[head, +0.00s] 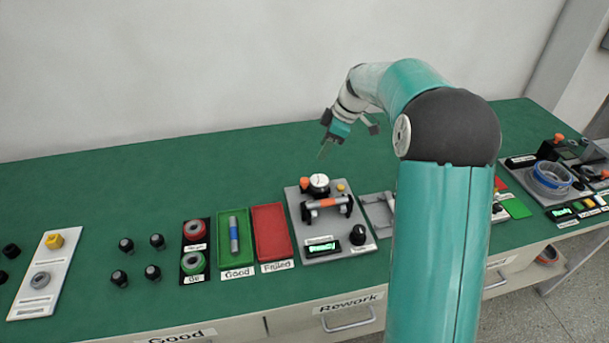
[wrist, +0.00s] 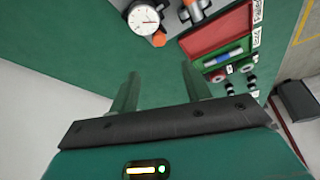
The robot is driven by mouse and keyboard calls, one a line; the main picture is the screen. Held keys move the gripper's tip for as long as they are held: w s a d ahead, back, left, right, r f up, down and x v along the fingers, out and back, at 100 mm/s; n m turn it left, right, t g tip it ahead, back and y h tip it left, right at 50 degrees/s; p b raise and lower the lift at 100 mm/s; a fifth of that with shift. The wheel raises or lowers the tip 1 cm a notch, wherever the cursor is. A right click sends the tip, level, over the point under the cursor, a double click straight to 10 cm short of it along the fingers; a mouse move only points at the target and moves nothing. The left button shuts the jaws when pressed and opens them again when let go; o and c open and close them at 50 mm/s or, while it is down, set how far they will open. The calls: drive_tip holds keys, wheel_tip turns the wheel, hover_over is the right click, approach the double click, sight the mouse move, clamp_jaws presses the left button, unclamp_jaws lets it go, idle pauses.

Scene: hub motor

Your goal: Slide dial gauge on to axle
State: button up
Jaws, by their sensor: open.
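The dial gauge (head: 319,182) has a round white face and an orange part at its left. It sits at the back of a grey test fixture (head: 331,256). An axle (head: 327,203) with orange and grey sections lies across black supports just in front of the gauge. My gripper (head: 324,151) is open and empty, above and behind the fixture, apart from the gauge. In the wrist view the gauge (wrist: 145,17) shows at the top, beyond the two spread fingers (wrist: 160,85). The end of the axle (wrist: 193,10) is beside it, partly cut off.
A green tray (head: 222,252) marked Good holds a blue and grey axle (head: 234,235). An empty red tray (head: 271,228) marked Failed is beside it. Red and green buttons (head: 194,243) and several black knobs stand farther left. The green tabletop behind the fixture is clear.

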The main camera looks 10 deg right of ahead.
sight(305, 180)
drive_tip(key=x, duration=1.3)
drive_tip(key=shift+w+a+f, duration=0.1)
drive_tip(key=shift+f, duration=0.25)
clamp_jaws()
